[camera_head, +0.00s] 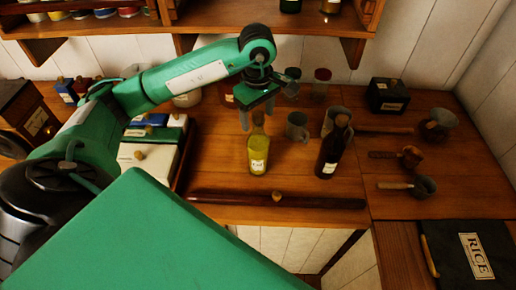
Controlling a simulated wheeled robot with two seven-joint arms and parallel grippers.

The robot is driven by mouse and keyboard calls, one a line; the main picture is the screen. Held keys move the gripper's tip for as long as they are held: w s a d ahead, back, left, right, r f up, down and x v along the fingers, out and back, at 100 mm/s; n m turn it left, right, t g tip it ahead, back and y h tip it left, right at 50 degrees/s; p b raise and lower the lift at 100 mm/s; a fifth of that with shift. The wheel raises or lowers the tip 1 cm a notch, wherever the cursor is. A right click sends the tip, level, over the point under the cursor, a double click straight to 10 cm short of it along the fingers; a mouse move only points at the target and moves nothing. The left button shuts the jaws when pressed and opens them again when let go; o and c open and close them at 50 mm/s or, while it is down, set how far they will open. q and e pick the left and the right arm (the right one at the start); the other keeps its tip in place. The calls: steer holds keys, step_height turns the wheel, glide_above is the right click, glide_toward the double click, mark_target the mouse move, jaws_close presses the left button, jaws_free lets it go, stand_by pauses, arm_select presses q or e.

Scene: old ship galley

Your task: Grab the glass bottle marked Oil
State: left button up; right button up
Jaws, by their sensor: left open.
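The glass bottle marked Oil (258,152) stands upright on the wooden counter, holding yellow-green liquid, with a pale label on its front. My left gripper (258,118) is open and points down at the bottle's neck. Its fingers appear on either side of the neck in the picture; I cannot tell whether they touch it. The top of the bottle is partly hidden by the gripper. My right gripper is not in view.
A dark bottle (333,150) stands close to the right, with a grey mug (297,127) behind. White containers (148,158) stand left. Ladles and scoops lie at right. A raised wooden rail (320,202) edges the counter; a shelf (220,15) hangs above.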

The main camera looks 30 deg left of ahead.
mark_target(258, 127)
arm_select(q)
steer(key=shift+f, duration=0.2)
step_height(258, 127, down, 4)
steer(key=p, duration=0.3)
steer(key=shift+w+r, duration=0.15)
steer(key=shift+f, duration=0.5)
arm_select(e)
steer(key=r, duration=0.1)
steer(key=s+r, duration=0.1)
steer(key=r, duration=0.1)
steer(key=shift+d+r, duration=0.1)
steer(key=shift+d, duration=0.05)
arm_select(q)
steer(key=shift+w, duration=0.1)
jaws_close()
